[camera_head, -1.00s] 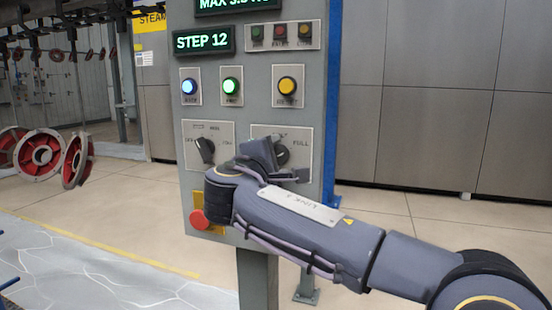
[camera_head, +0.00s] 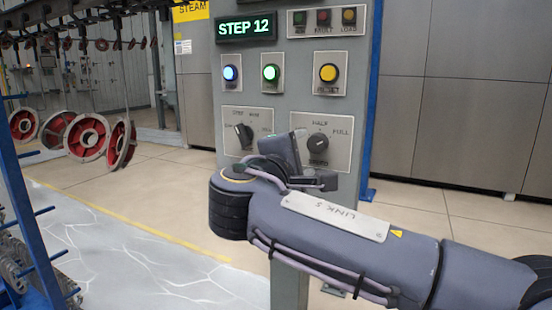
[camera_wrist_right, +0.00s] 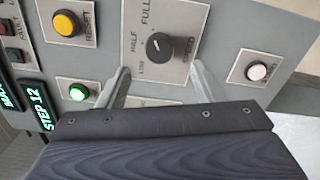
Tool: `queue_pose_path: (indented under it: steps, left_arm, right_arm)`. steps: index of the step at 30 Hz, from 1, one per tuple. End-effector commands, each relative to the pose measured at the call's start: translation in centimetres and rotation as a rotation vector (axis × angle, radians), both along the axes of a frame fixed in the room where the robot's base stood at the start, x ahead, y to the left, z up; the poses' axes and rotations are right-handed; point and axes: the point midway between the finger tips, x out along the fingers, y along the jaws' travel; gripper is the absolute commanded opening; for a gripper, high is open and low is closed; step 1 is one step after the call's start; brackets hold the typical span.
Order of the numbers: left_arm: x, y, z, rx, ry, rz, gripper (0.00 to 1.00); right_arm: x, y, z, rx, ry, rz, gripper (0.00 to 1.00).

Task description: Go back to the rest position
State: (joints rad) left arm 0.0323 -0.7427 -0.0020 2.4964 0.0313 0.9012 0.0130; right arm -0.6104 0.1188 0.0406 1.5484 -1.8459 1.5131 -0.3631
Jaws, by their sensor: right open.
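My right arm crosses the head view from the lower right in front of the grey control panel. Its right gripper (camera_head: 303,170) is partly hidden behind the wrist. In the right wrist view the two fingers of the right gripper (camera_wrist_right: 160,84) stand apart with nothing between them. They are near the HALF/FULL knob (camera_wrist_right: 160,46), which lies beyond the gap. In the head view this knob (camera_head: 318,143) shows just right of the gripper. A second selector knob (camera_head: 243,135) is to its left. My left gripper is not in view.
Red-and-grey wheels (camera_head: 87,137) hang at the left. A blue rack (camera_head: 25,215) stands at the left edge. Floor lies open beyond the panel.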

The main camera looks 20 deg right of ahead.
Motion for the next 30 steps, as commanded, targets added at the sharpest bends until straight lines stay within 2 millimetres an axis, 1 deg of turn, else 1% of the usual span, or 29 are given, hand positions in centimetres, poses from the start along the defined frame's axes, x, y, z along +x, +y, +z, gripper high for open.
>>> queue_pose_path:
  steps: [3, 5, 8, 11, 12, 13, 14, 15, 16, 17, 18, 20, 21, 24, 27, 30]
  left_arm:
    - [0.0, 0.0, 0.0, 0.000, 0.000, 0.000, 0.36]
    - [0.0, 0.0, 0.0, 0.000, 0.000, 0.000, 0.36]
    - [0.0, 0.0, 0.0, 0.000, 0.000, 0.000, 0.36]
    - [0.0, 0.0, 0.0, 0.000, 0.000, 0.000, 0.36]
    - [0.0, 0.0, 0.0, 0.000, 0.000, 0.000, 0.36]
    - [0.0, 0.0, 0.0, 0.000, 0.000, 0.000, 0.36]
    - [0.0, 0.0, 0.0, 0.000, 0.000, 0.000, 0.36]
    - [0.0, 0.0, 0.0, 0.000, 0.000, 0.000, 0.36]
    - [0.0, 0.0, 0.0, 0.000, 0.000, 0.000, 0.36]
    - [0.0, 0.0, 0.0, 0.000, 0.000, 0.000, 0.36]
    - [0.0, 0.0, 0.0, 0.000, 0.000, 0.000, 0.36]
    - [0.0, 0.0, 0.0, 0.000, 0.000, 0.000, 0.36]
    - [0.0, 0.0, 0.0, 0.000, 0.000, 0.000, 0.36]
    - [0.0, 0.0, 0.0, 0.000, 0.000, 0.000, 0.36]
    - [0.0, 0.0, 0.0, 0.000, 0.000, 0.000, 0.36]
    - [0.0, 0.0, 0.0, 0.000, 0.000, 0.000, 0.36]
  right_arm:
    - [0.0, 0.0, 0.0, 0.001, 0.001, 0.000, 0.60]
    - [-0.1, -0.3, -0.4, 0.012, 0.008, 0.000, 0.60]
    - [-0.6, -1.8, -2.6, 0.083, 0.053, 0.003, 0.60]
    - [-2.1, -4.2, -7.4, 0.245, 0.135, 0.007, 0.60]
    - [-3.2, -5.1, -9.9, 0.334, 0.171, 0.006, 0.60]
    - [-4.2, -5.6, -11.9, 0.409, 0.198, 0.004, 0.60]
    - [-5.3, -6.0, -13.9, 0.489, 0.223, -0.002, 0.60]
    - [-6.9, -6.3, -16.6, 0.601, 0.250, -0.012, 0.60]
    - [-8.2, -6.4, -18.5, 0.689, 0.268, -0.021, 0.60]
    - [-9.5, -6.2, -20.4, 0.779, 0.280, -0.033, 0.60]
    - [-11.4, -5.8, -22.8, 0.904, 0.293, -0.053, 0.60]
    - [-14.1, -4.7, -25.9, 1.089, 0.295, -0.089, 0.60]
    - [-15.6, -3.8, -27.6, 1.203, 0.290, -0.115, 0.60]
    - [-18.7, -1.4, -30.6, 1.449, 0.258, -0.179, 0.60]
    - [-20.8, 0.8, -32.5, 1.654, 0.209, -0.242, 0.60]
    - [-22.4, 2.9, -33.8, 1.832, 0.150, -0.304, 0.60]
